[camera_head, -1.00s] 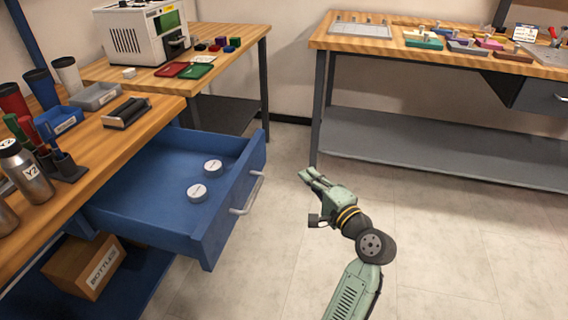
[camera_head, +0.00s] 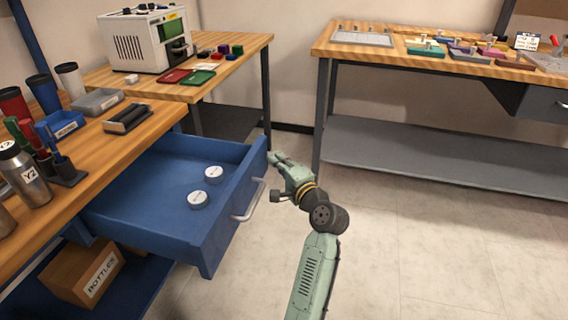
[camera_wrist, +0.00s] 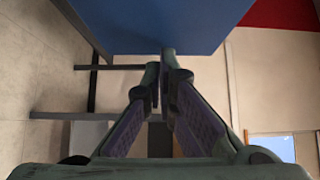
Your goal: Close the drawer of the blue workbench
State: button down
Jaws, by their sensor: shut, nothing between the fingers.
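The blue workbench's drawer (camera_head: 165,190) is pulled out, with two white round lids (camera_head: 206,187) lying inside. Its grey bar handle (camera_head: 249,201) is on the front panel. My gripper (camera_head: 272,157) is shut and empty at the far right corner of the drawer front, beside the panel's upper edge; I cannot tell whether it touches. In the wrist view my gripper's fingers (camera_wrist: 163,62) come together in front of a blue surface (camera_wrist: 160,25), which appears to be part of the drawer.
The workbench's wooden top (camera_head: 130,150) holds a black stand, bins, cups and a steel bottle. A cardboard box (camera_head: 88,275) sits on the shelf below. A table with a laser machine (camera_head: 148,38) stands behind. Another bench (camera_head: 440,155) is at right. The floor right of my arm is clear.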

aim_at(182, 145)
jog(key=shift+a, duration=0.1)
jog(key=w+a+p, duration=0.2)
jog(key=w+a, duration=0.1)
jog(key=a, duration=0.6)
jog(key=w+a+p, duration=0.3)
jog(key=a, duration=0.7)
jog(key=w+a+p, duration=0.2)
jog(key=w+a, duration=0.1)
jog(key=a, duration=0.6)
jog(key=shift+w+a+r+p, duration=0.1)
jog(key=shift+a+p, duration=0.05)
jog(key=shift+p, duration=0.15)
jog(key=shift+a, duration=0.1)
